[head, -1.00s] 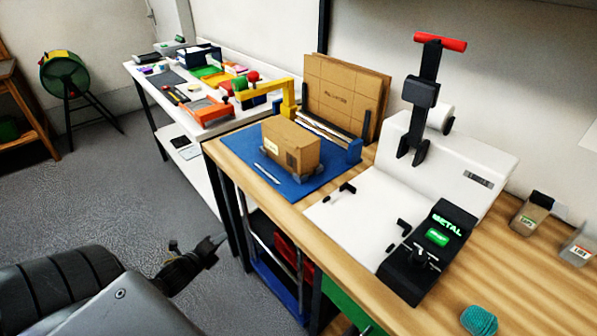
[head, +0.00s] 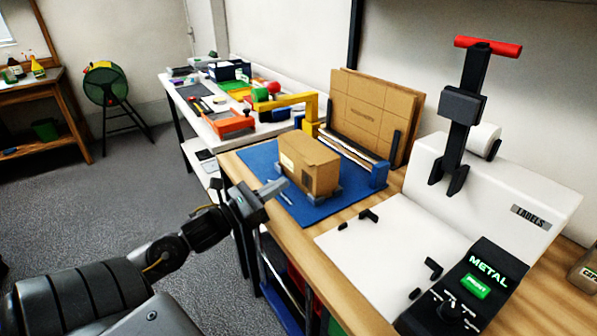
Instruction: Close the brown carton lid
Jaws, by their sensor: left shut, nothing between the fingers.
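The brown carton (head: 309,164) stands on the blue mat (head: 262,160) on the wooden workbench, held between grey corner blocks. Its top looks closed or nearly flat; from here I cannot tell whether a lid flap stands slightly open. My left gripper (head: 278,187) is shut and empty. It is at the mat's left front edge, just left of the carton, and looks apart from it. My right gripper is not in view.
A white label machine (head: 515,190) with a red-handled lever (head: 487,46) and black control panel (head: 459,296) stands right of the mat. Flat cardboard sheets (head: 366,112) stand behind the carton. A yellow arm-shaped fixture (head: 290,99) is behind left.

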